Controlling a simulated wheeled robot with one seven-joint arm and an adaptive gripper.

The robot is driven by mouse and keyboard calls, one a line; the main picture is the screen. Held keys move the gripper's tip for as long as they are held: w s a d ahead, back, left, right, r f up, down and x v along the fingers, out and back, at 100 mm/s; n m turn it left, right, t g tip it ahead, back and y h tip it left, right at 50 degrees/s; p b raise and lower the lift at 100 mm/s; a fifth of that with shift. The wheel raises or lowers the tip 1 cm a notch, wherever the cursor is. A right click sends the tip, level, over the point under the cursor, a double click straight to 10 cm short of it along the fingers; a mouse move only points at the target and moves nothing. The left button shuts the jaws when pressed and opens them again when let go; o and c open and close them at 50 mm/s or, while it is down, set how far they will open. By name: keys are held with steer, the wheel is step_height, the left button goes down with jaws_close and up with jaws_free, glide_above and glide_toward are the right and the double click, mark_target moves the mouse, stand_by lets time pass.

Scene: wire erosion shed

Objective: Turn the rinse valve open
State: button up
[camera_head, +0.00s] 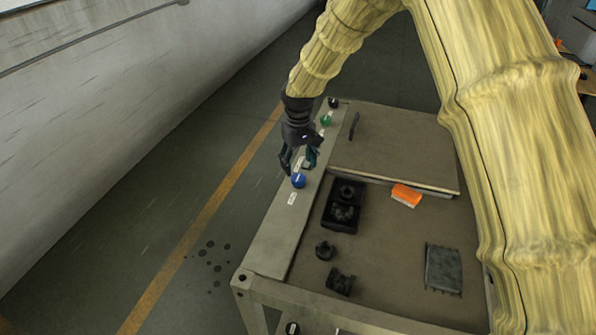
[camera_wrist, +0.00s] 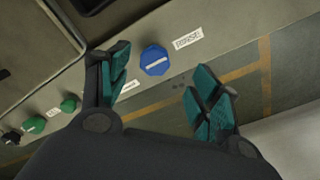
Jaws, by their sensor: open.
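The rinse valve is a blue knob (camera_head: 299,181) on the left strip of the bench top, with a small white label beside it. In the wrist view the blue knob (camera_wrist: 154,60) has a white bar across its face, and the label next to it reads RINSE (camera_wrist: 188,38). My gripper (camera_head: 298,166) is open and empty, pointing down just behind the knob in the head view. In the wrist view the teal-padded fingers of my gripper (camera_wrist: 160,73) are spread, and the knob shows between and slightly beyond their tips. I cannot tell whether either finger touches it.
A green knob (camera_head: 326,120) and a black knob (camera_head: 334,102) sit farther back on the strip; the wrist view shows two green knobs (camera_wrist: 68,104). A lid with a handle (camera_head: 390,145), an orange block (camera_head: 406,195), black fixtures (camera_head: 344,205) and a grey pad (camera_head: 443,269) lie to the right.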

mark_target(298, 176)
steer(key=shift+s+f, duration=0.25)
steer(key=shift+f, duration=0.2)
steer(key=w+f, duration=0.1)
steer(key=f, duration=0.1)
steer(key=w+f+p, duration=0.1)
steer(key=f, duration=0.1)
steer(key=w+f, duration=0.1)
steer(key=f, duration=0.1)
steer(key=shift+s, duration=0.4)
steer(key=shift+s+r, duration=0.4)
steer(key=shift+s, duration=0.1)
steer(key=shift+w+f, duration=0.45)
steer(key=shift+f, duration=0.05)
steer(key=shift+c, duration=1)
steer(key=shift+w+f, duration=0.1)
steer(key=shift+w, duration=0.05)
steer(key=c, duration=0.4)
steer(key=shift+a, duration=0.1)
steer(key=c, duration=0.4)
